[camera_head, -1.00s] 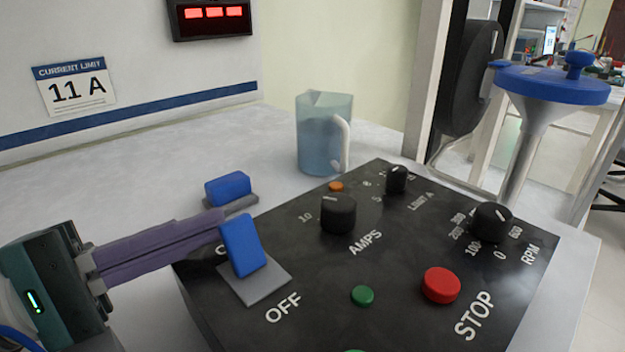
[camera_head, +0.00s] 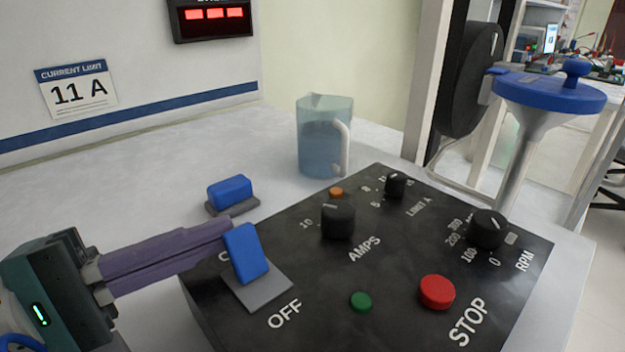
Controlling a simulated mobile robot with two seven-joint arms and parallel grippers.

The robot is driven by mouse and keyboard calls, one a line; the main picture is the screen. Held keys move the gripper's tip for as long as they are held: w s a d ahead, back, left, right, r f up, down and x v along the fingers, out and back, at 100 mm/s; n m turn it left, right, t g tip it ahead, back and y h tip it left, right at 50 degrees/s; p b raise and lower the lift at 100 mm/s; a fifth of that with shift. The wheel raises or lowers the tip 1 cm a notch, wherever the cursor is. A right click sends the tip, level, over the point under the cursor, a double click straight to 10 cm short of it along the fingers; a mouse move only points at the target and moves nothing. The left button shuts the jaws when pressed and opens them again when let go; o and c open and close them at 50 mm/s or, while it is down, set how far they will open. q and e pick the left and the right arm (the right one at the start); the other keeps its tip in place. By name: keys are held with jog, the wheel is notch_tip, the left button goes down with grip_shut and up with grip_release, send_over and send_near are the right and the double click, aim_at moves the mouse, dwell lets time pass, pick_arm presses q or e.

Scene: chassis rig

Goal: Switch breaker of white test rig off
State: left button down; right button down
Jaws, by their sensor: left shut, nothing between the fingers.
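The test rig's black sloped panel (camera_head: 330,275) fills the lower middle of the head view. Its breaker is a blue rocker (camera_head: 246,252) on a grey plate (camera_head: 265,291), with OFF printed at its near side; the label at its far side is mostly hidden by my fingers. The rocker stands tilted. My left gripper (camera_head: 228,229) comes in from the left with its purple fingers shut and empty. Its fingertips are at the rocker's upper left edge, seemingly touching it, though contact is hard to tell. My right gripper is not in view.
A second blue switch (camera_head: 230,192) sits behind the panel. Black knobs (camera_head: 338,221), a green button (camera_head: 361,301) and a red STOP button (camera_head: 437,292) are on the panel. A jug (camera_head: 323,135) stands on the bench behind. A blue-topped funnel shape (camera_head: 550,92) is at right.

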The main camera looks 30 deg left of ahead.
pick_arm(q)
jog(key=shift+r, duration=0.1)
jog(key=shift+s+d+r+m+p, duration=0.1)
jog(key=shift+r+m+p, duration=0.1)
jog(key=shift+m+p, duration=0.4)
jog(key=shift+d+r+m+p, duration=0.15)
jog(key=shift+m+p, duration=0.25)
jog(key=shift+p, duration=0.4)
jog(key=m+p, duration=0.2)
jog(key=p, duration=0.1)
jog(key=d+r+m+g+p, duration=0.1)
jog(key=p, duration=0.1)
jog(key=shift+s+d+r+m+y, duration=0.1)
jog(key=shift+s+m+y, duration=0.2)
jog(key=shift+y, duration=0.1)
jog(key=shift+d+m+p, duration=0.1)
jog(key=shift+m+p, duration=0.3)
jog(key=shift+f, duration=0.3)
jog(key=shift+r, duration=0.1)
